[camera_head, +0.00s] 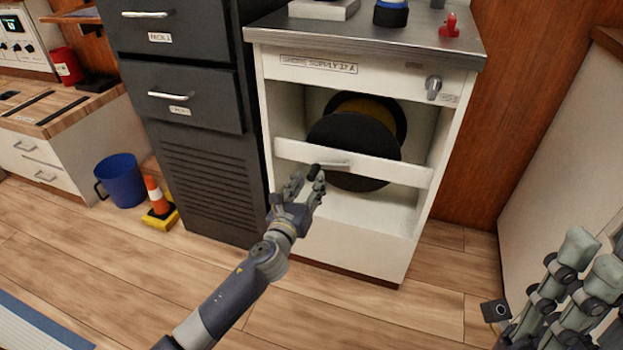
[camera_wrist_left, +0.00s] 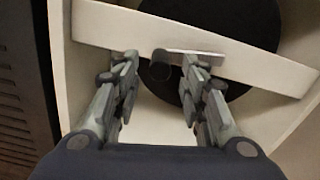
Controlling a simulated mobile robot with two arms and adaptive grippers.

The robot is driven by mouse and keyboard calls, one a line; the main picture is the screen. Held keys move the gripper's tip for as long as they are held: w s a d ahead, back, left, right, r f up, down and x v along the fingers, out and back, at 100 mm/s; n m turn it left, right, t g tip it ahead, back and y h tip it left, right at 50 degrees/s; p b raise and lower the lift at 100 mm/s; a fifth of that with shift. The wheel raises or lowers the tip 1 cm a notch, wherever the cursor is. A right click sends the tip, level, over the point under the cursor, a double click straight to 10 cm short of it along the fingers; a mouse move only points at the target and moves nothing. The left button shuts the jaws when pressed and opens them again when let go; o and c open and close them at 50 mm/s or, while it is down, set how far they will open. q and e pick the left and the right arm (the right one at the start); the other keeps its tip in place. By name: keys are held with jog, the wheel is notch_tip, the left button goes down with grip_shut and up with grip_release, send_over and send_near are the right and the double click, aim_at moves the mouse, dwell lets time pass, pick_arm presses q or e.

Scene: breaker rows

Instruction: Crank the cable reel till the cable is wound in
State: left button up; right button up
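The cable reel (camera_head: 345,137) has black flanges with yellow cable (camera_head: 370,107) between them. It sits inside a white cabinet (camera_head: 420,217), partly hidden by the crossbar (camera_head: 397,172). A silver crank arm (camera_head: 338,164) with a black handle knob (camera_head: 314,173) is in front of the crossbar. My left gripper (camera_head: 309,185) is at the knob. In the left wrist view its fingers (camera_wrist_left: 157,80) are apart, with the knob (camera_wrist_left: 161,65) between and just beyond the tips, no clear contact. My right gripper (camera_head: 588,258) is at the lower right, fingers apart and empty, far from the reel.
A dark drawer cabinet (camera_head: 205,165) stands left of the reel cabinet. A blue bucket (camera_head: 122,182) and an orange cone (camera_head: 156,195) stand on the floor further left. A silver switch (camera_head: 433,86) and a red lever (camera_head: 450,27) are at upper right.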

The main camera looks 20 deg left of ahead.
aim_at(311, 180)
pick_arm(q)
jog(key=shift+w+d+b, duration=0.1)
jog(key=shift+w+b, duration=0.2)
jog(key=shift+w, duration=1.4)
grip_shut()
